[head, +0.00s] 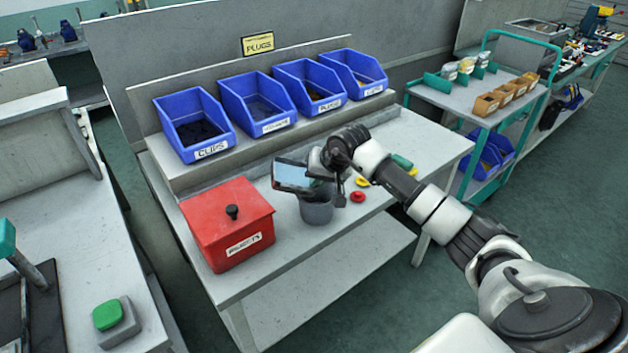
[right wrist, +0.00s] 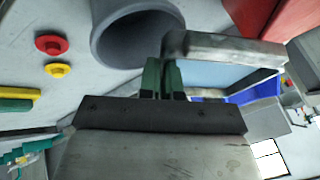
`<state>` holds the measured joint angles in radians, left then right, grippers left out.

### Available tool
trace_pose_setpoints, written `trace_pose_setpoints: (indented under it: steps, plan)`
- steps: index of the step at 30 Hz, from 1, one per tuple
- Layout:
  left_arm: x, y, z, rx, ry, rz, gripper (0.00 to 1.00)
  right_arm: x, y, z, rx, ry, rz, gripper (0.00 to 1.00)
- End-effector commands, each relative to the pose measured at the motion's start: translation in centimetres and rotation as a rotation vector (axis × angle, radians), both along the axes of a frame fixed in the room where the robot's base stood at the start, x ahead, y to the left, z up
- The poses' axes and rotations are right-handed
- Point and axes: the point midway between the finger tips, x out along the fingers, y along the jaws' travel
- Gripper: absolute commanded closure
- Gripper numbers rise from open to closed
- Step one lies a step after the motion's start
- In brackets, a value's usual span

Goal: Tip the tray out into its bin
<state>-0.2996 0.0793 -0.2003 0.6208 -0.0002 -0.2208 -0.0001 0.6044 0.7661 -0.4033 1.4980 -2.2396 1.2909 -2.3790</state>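A small grey tray with a light blue face (head: 291,176) is held up over the workbench, tilted, just above a grey round tub (head: 316,211). My right gripper (head: 325,178) is shut on the tray's edge. In the right wrist view the green fingertips (right wrist: 163,77) pinch the edge of the tray (right wrist: 222,48). The tub's mouth (right wrist: 135,38) shows beside the tray there. I cannot make out any contents in the tray. Blue bins stand on the raised shelf behind, including a clips bin (head: 196,122) and a plugs bin (head: 307,88). My left gripper is out of view.
A red lidded box (head: 228,222) stands left of the tub. A red knob (head: 357,197), a yellow piece (head: 362,181) and a green piece (head: 402,161) lie to its right. A yellow plugs sign (head: 258,44) hangs behind. A teal cart (head: 478,98) stands right.

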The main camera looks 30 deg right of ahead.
Motion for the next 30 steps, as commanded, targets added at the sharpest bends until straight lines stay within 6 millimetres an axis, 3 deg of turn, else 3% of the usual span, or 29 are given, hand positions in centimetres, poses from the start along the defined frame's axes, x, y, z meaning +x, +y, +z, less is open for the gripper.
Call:
trace_pose_setpoints:
  steps: [11,30]
  plan:
    - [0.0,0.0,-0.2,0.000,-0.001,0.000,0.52,-0.1,-0.2,0.0,0.002,-0.002,-0.001,1.00]
    - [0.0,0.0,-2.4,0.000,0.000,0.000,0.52,-0.1,-0.3,-0.1,0.102,-0.050,-0.001,1.00]
